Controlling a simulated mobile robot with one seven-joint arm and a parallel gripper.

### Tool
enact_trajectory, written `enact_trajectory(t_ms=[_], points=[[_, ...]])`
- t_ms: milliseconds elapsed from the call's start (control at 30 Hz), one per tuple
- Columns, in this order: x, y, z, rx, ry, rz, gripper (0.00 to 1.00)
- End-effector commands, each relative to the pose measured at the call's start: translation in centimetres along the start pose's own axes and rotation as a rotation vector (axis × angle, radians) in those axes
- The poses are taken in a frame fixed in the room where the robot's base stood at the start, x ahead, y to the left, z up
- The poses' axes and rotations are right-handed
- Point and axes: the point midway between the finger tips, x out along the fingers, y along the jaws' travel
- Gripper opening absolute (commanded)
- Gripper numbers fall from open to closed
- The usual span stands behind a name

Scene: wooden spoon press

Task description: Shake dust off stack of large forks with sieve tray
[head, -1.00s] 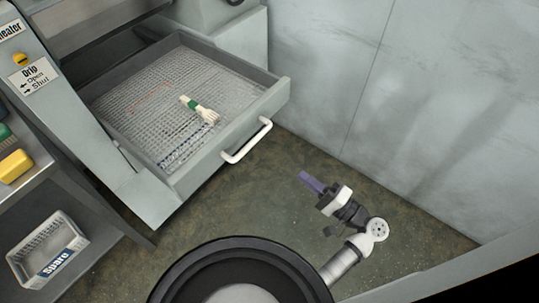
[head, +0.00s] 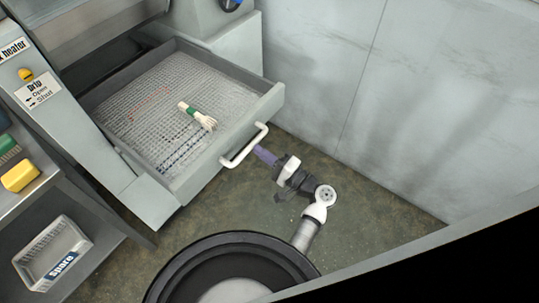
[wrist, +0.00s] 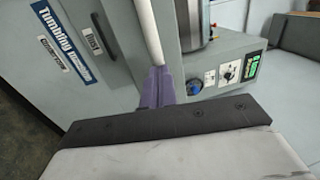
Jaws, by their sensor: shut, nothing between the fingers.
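The sieve tray (head: 216,159) is a grey drawer with a wire-mesh floor, pulled out of the machine. A white bundle with a green band (head: 198,116), apparently the stack of large forks, lies on the mesh toward the right. A white bar handle (head: 245,146) is on the tray's front. My gripper (head: 262,154), with purple fingers, is shut and empty, its tips close by the handle's right part. In the wrist view the shut fingers (wrist: 157,86) stand at the end of a white bar (wrist: 149,32). I cannot tell whether they touch.
A drip label (head: 37,92) is on the machine at left. A shelf there holds a yellow block (head: 20,176) and, below, a basket marked spare (head: 54,255). A grey wall (head: 340,90) stands at right. The wrist view shows a blue knob (wrist: 194,87).

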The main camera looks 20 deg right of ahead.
Motion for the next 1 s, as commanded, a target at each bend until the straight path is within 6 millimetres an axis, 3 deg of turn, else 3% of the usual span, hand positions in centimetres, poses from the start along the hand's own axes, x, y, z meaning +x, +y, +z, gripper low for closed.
enact_trajectory(t_ms=[367,567,767,1000], points=[[0.2,0.1,0.0,0.000,-0.001,0.000,0.00],[1.9,0.5,0.1,0.000,-0.005,-0.001,0.00],[6.0,1.4,0.1,-0.001,-0.009,-0.002,0.00],[12.5,2.8,0.1,-0.003,-0.010,-0.002,0.00]])
